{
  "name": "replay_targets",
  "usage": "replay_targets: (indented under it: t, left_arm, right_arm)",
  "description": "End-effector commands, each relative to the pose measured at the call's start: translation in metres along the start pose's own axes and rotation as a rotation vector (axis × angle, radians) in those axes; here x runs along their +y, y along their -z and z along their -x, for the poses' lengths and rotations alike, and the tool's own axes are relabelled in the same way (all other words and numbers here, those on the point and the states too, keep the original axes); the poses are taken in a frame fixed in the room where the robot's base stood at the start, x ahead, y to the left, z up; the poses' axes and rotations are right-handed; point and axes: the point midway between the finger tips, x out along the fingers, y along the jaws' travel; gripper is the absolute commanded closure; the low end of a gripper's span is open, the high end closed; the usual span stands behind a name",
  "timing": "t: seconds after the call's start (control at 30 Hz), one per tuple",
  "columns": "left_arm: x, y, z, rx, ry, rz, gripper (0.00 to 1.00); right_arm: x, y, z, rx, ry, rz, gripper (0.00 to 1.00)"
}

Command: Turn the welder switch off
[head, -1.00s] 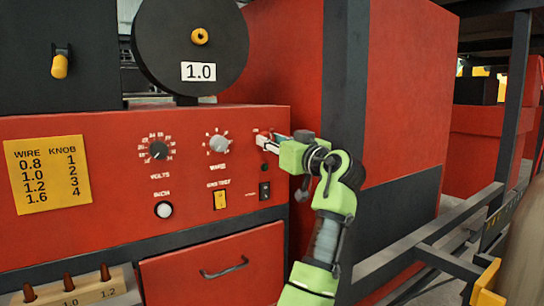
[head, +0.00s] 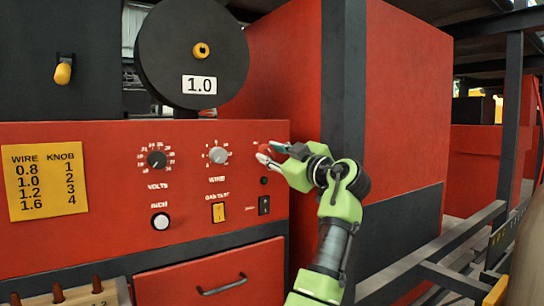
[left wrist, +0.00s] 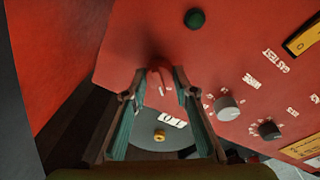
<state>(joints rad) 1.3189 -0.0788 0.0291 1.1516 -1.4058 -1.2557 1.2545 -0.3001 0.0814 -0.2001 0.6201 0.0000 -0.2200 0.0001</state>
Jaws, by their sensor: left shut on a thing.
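The red welder switch (head: 264,149) is a small lever at the upper right of the red welder panel (head: 110,140). In the left wrist view the switch (left wrist: 158,80) stands out from the panel between my fingertips. My left gripper (head: 272,152) is shut on it, and its fingers (left wrist: 161,78) lie on both sides of the lever. The fingers hide part of the switch and its markings in the head view, so its exact setting cannot be read. My right gripper is not in view.
Left of the switch are the wire knob (head: 218,155) and the volts knob (head: 157,159). Below are a yellow gas test switch (head: 218,212) and a black rocker (head: 264,205). A wire spool (head: 150,50) stands above. A metal rail (head: 450,250) runs at the right.

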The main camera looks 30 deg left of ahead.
Motion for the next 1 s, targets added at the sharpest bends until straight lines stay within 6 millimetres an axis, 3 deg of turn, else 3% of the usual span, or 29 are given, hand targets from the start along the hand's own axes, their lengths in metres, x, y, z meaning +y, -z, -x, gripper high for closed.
replay_targets:
  t: [0.37,0.4,0.47,0.83,1.0]
  left_arm:
    - [-0.001,-0.002,0.0,-0.002,0.002,0.005,0.95]
    - [-0.001,-0.002,0.0,-0.002,0.002,0.005,0.69]
    - [-0.001,-0.002,0.0,-0.002,0.002,0.005,0.57]
    - [0.0,-0.001,0.003,0.0,0.0,0.005,0.57]
    - [0.001,-0.001,0.024,-0.002,-0.003,0.005,0.57]
  right_arm:
    - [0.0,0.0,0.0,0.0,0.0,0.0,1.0]
    - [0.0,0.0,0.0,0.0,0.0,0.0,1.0]
    - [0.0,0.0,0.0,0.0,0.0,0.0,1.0]
    - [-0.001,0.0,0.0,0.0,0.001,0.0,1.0]
    - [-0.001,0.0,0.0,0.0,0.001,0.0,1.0]
